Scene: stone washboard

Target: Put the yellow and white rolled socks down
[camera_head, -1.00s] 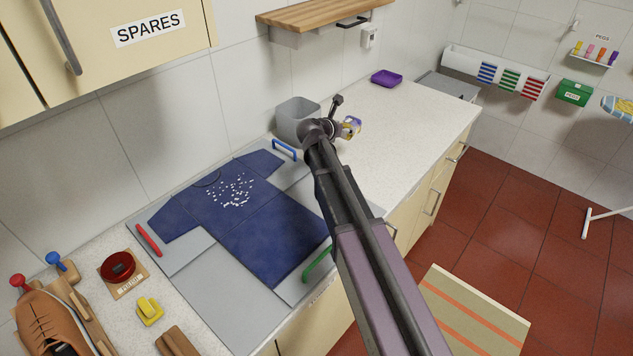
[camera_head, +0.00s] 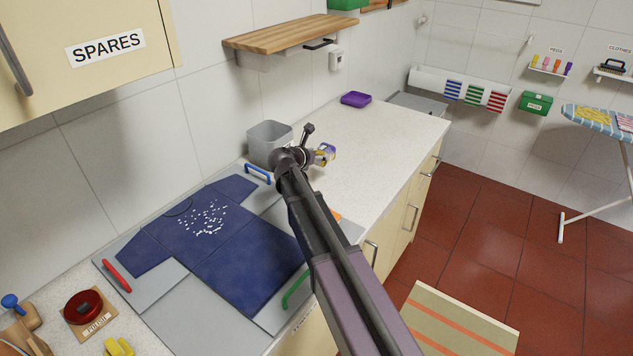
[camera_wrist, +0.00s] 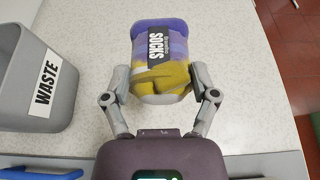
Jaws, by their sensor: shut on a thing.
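The rolled socks (camera_wrist: 160,62) are a bundle of yellow, white and purple with a dark label reading "SOCKS". My gripper (camera_wrist: 161,88) is shut on them, one finger on each side, in the wrist view. In the head view the socks (camera_head: 327,152) show only in part beyond my gripper (camera_head: 316,156), over the white speckled counter (camera_head: 385,140). I cannot tell whether they touch the counter or hang just above it.
A grey bin (camera_wrist: 32,70) marked "WASTE" stands left of the socks; it also shows in the head view (camera_head: 268,145). A blue shirt (camera_head: 240,255) lies on a grey folding board (camera_head: 190,318). A purple dish (camera_head: 356,99) sits farther back. The counter right of my gripper is clear.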

